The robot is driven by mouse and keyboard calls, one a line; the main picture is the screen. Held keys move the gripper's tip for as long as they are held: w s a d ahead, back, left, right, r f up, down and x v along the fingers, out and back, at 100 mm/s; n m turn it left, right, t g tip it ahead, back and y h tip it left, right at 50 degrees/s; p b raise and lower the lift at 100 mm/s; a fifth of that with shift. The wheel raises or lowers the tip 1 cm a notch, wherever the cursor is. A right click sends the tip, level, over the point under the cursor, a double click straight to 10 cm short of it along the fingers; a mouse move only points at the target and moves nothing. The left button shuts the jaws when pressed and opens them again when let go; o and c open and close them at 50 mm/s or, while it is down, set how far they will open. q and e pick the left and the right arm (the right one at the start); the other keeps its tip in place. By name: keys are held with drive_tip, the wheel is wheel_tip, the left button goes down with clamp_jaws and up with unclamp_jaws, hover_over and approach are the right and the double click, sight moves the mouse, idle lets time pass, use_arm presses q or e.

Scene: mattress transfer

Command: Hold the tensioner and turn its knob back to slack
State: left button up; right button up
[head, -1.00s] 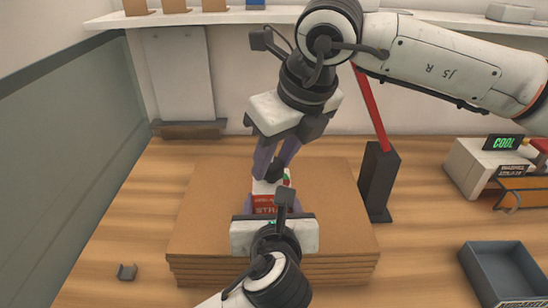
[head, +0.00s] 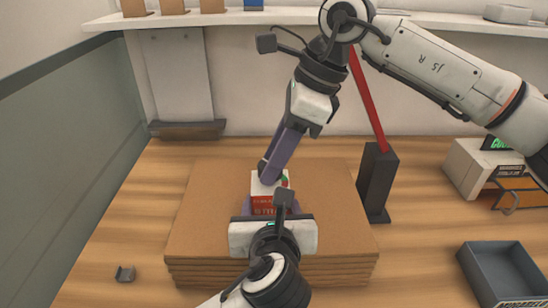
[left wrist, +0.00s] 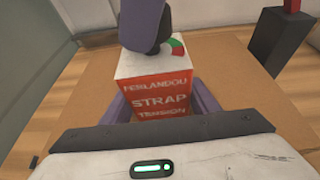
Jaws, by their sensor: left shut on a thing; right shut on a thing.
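The strap tensioner (head: 268,196), a red and white box, stands upright on the stack of brown boards (head: 205,225). In the left wrist view its front (left wrist: 158,98) reads "STRAP TENSION", and a green and red dial (left wrist: 176,46) shows on its white top. My left gripper (head: 270,208) is shut on the tensioner's body, one purple finger on each side. My right gripper (head: 267,172) comes down from above and is shut on the knob at the top. Its fingers hide most or all of the knob and part of the dial.
A dark post (head: 377,182) with a red bar stands right of the boards. A grey-blue tray (head: 500,270) lies at the lower right, and a small grey bracket (head: 125,273) lies at the left. A shelf (head: 290,17) runs along the back wall.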

use_arm(q)
drive_tip(key=shift+r, duration=0.1)
use_arm(e)
drive_tip(key=n, duration=0.2)
drive_tip(key=n+g, duration=0.2)
drive_tip(key=n, duration=0.1)
drive_tip(key=shift+w+n+h, duration=0.3)
drive_tip(key=shift+w+n+g+h, duration=0.1)
drive_tip(key=shift+n+g+h, duration=0.25)
drive_tip(key=shift+n, duration=0.8)
drive_tip(key=shift+w+n+g+h, duration=0.15)
drive_tip(key=shift+n+g, duration=0.3)
drive_tip(key=shift+n, duration=0.7)
drive_tip(key=shift+s, duration=0.1)
drive_tip(key=o, duration=1)
drive_tip(key=shift+o, duration=0.3)
drive_tip(key=shift+s, duration=0.1)
